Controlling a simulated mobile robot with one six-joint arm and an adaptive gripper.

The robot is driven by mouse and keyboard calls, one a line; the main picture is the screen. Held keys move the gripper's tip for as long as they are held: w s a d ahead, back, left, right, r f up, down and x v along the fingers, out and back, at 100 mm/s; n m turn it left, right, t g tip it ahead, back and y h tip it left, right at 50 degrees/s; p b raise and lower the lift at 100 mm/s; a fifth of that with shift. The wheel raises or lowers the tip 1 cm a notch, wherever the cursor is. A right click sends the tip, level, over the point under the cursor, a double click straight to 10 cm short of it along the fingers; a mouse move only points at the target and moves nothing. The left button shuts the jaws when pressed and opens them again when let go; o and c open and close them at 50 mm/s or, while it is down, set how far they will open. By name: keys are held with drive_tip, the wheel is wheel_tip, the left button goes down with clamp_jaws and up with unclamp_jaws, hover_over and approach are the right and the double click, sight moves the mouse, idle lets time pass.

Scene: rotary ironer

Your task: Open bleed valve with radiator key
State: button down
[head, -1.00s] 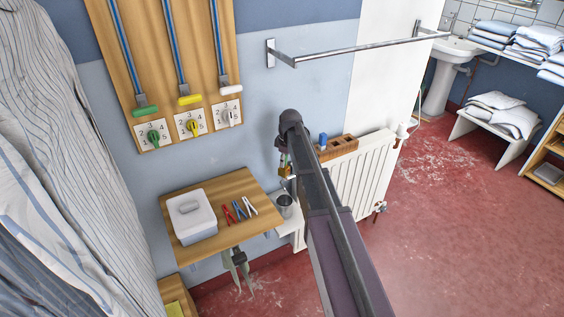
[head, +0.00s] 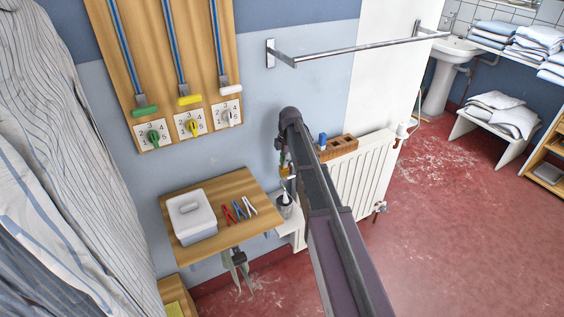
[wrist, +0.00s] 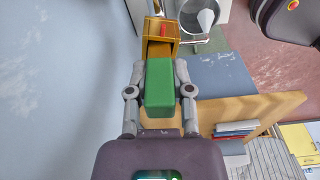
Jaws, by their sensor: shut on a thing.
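My gripper (wrist: 160,88) is shut on a green block-shaped piece (wrist: 159,85), its two grey fingers on either side. I cannot tell whether this is the radiator key's handle; no key bit shows. In the head view the green piece (head: 283,159) shows beside my arm's end, near the wall. A yellow-brown box-like piece (wrist: 159,38) with a red strip lies just beyond the green piece in the wrist view; I cannot tell whether they touch. The white radiator (head: 366,180) stands behind my arm. Its left end is partly hidden, and I cannot make out the bleed valve.
A wooden shelf (head: 235,184) left of my arm holds a white box (head: 190,218) and small red, blue and white tools. A grey cup (head: 284,208) with a white piece stands beside it. A metal rail (head: 350,50) crosses above.

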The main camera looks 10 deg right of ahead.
drive_tip(key=shift+n, duration=0.3)
drive_tip(key=shift+c, duration=2.2)
unclamp_jaws()
